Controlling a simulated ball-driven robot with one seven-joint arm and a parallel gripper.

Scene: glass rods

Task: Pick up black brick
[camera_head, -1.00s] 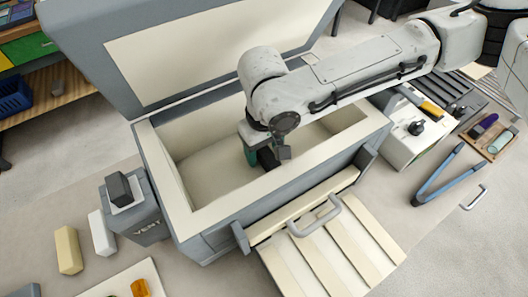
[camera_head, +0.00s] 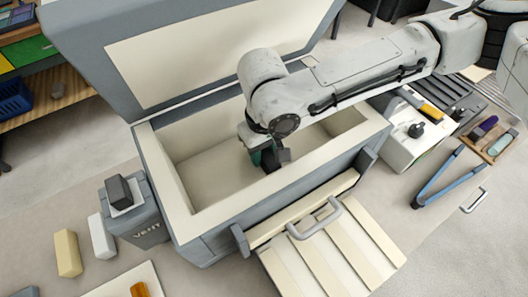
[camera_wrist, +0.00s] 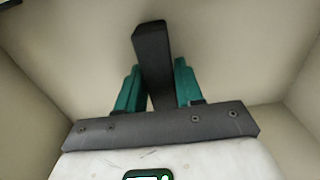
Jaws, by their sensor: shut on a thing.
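My gripper (camera_wrist: 157,84), with two teal fingers, is shut on a black brick (camera_wrist: 152,50) in the wrist view. The brick stands out lengthwise beyond the fingertips, slightly tilted. In the head view my gripper (camera_head: 260,156) reaches down inside the open cream-lined chest (camera_head: 190,221). There the brick is mostly hidden by my wrist and fingers. I cannot tell whether the brick touches the chest floor.
The chest's raised lid (camera_head: 200,45) stands behind my arm. A grey vent box (camera_head: 148,226) with a dark block (camera_head: 118,190) on top stands at left. White (camera_head: 101,236) and yellow (camera_head: 67,253) blocks lie nearby. A slatted panel (camera_head: 335,250) with a handle is in front.

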